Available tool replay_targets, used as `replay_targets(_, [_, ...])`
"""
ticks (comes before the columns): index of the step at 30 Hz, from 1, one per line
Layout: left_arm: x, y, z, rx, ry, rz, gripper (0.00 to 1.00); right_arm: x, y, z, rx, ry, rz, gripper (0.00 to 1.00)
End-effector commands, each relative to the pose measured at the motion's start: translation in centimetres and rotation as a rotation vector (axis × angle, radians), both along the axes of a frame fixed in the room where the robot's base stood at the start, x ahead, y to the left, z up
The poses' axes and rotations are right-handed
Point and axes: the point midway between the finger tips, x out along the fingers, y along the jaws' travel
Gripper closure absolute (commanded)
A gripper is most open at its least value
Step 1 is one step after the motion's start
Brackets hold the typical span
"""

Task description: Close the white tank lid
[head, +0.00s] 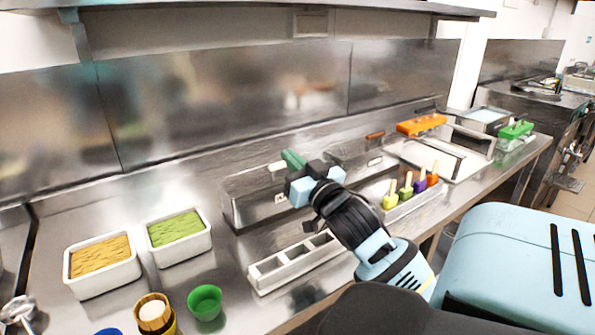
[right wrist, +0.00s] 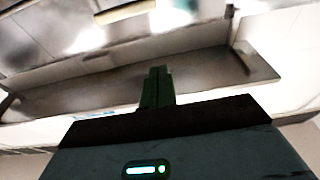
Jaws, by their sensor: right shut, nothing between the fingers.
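A steel tank (head: 238,210) is set into the counter below my right gripper. A small whitish piece (head: 277,167) shows at its upper edge, just left of the fingers. My arm and hand cover much of this tank, and I cannot tell how far its lid is open. My right gripper (head: 291,158) is shut and empty, its green fingers pointing to the back wall. In the right wrist view the fingers (right wrist: 157,88) are together, with a pale bar (right wrist: 125,12) beyond them at the top. My left gripper is not in view.
Right of the tank are a brown handle (head: 375,135), an open basin with white contents (head: 425,155), an orange mould (head: 421,124) and colored popsicles (head: 420,184). An empty white holder (head: 262,282), yellow tub (head: 100,258), green tub (head: 178,230) and green cup (head: 205,302) stand in front and left.

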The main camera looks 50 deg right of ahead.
Motion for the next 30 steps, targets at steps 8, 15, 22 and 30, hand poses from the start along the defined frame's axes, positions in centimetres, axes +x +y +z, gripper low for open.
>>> replay_targets(8, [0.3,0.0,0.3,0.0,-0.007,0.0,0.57,-4.1,4.1,0.7,0.005,-0.003,0.001,1.0])
replay_targets(15, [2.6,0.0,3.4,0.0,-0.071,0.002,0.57,-6.2,6.1,1.4,0.006,-0.006,0.0,1.0])
replay_targets(22, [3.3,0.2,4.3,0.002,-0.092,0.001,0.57,-6.8,6.9,1.2,0.002,-0.005,0.0,1.0])
replay_targets(30, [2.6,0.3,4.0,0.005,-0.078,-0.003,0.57,-6.9,7.0,0.9,0.0,-0.001,0.0,1.0])
